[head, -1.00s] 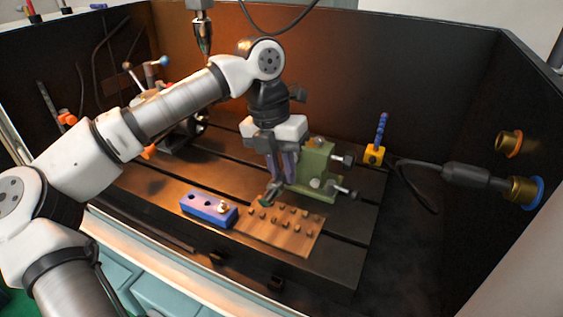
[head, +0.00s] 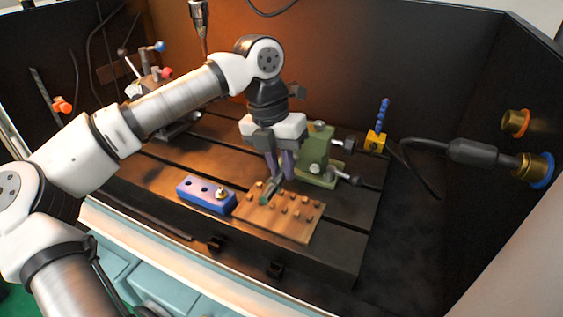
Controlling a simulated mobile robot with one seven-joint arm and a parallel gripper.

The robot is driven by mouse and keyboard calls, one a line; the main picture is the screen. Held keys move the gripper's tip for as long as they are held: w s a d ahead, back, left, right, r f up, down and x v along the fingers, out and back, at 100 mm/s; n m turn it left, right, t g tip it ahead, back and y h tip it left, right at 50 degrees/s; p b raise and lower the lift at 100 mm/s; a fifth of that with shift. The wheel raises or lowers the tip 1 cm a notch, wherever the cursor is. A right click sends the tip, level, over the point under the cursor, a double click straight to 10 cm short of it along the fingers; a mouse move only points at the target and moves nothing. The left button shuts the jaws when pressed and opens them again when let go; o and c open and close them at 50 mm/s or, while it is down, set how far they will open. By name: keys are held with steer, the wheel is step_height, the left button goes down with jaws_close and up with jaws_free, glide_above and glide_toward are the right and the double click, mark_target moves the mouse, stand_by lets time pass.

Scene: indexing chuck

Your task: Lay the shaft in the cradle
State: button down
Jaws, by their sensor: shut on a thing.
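My gripper (head: 280,177) points down over the upper left part of a wooden board (head: 293,228) with several short pegs. Its purple fingers are shut on a small greenish, metallic piece (head: 266,198), which looks like the shaft. The shaft is tilted in the picture, and its lower end is at or just above the board's pegs. I cannot tell whether it touches them. The fingers hide its upper part. The pegged board may be the cradle, but its shape is too small to be sure.
A blue block (head: 190,188) with holes and a pale knob stands left of the board. A green fixture (head: 316,150) with dark handles stands close behind and right of my gripper. A yellow block (head: 375,143) with a blue stem is farther right. The slotted table is clear at front right.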

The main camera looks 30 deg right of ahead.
mark_target(284, 204)
steer(key=shift+f+b, duration=0.7)
steer(key=shift+f, duration=0.6)
steer(key=shift+f+b, duration=1.65)
steer(key=shift+f, duration=0.4)
stand_by(0.6)
steer(key=c, duration=1.3)
jaws_free()
steer(key=shift+o, duration=0.2)
step_height(284, 204, up, 14)
steer(key=w+a, duration=0.1)
steer(key=w, duration=0.1)
steer(key=shift+a+f, duration=0.15)
steer(key=shift+f, duration=0.05)
steer(key=shift+w, duration=0.1)
